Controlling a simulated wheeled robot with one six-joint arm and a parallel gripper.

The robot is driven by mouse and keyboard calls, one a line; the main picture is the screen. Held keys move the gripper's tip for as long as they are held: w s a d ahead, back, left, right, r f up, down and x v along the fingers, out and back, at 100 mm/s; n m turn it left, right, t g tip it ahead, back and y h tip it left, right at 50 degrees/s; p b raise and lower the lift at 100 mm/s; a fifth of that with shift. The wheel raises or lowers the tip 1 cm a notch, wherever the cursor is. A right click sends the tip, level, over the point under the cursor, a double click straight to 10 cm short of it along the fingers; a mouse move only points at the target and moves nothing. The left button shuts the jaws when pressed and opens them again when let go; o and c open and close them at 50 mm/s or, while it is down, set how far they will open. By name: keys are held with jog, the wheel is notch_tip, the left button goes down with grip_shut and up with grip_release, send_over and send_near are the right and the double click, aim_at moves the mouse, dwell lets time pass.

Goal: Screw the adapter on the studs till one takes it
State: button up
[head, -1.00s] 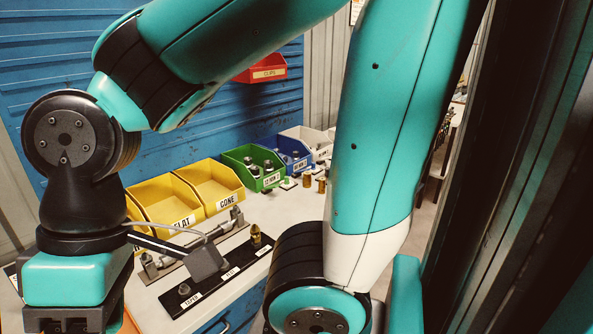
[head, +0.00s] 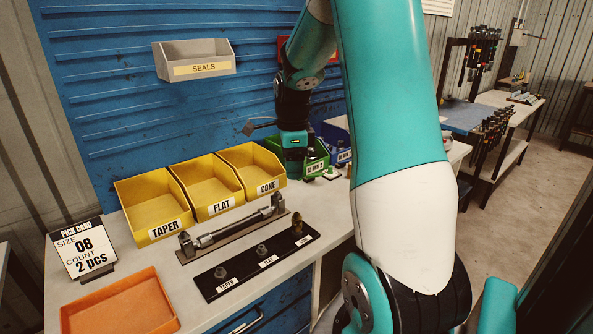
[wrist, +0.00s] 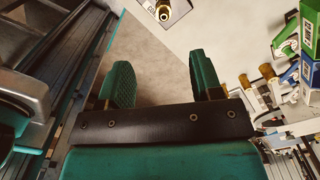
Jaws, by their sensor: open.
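The black stud board (head: 243,277) lies at the bench's front edge, with labels reading TAPER, FLAT and a third too small to read. Grey studs stand at the taper place (head: 221,273) and the flat place (head: 261,250). The brass adapter (head: 297,228) stands upright at the board's right end; I cannot tell whether it is threaded on. It also shows at the top of the wrist view (wrist: 163,13). My gripper (wrist: 160,82) is open and empty, apart from the adapter. In the head view it hangs behind the board, before the green bin (head: 316,165).
Yellow bins marked TAPER (head: 152,212), FLAT (head: 207,190) and CONE (head: 253,168) stand behind a metal fixture (head: 233,230). An orange tray (head: 122,305) and a pick card (head: 83,250) are at left. Brass pieces (wrist: 256,76) stand on the bench in the wrist view.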

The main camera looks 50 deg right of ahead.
aim_at(296, 221)
jog(key=shift+m, duration=0.4)
jog(key=f, duration=0.6)
jog(key=f+p, duration=0.1)
jog(key=f, duration=0.5)
jog(key=d+f+p, duration=0.1)
jog(key=f, duration=0.4)
jog(key=shift+s+f, duration=0.15)
jog(key=shift+f, duration=0.25)
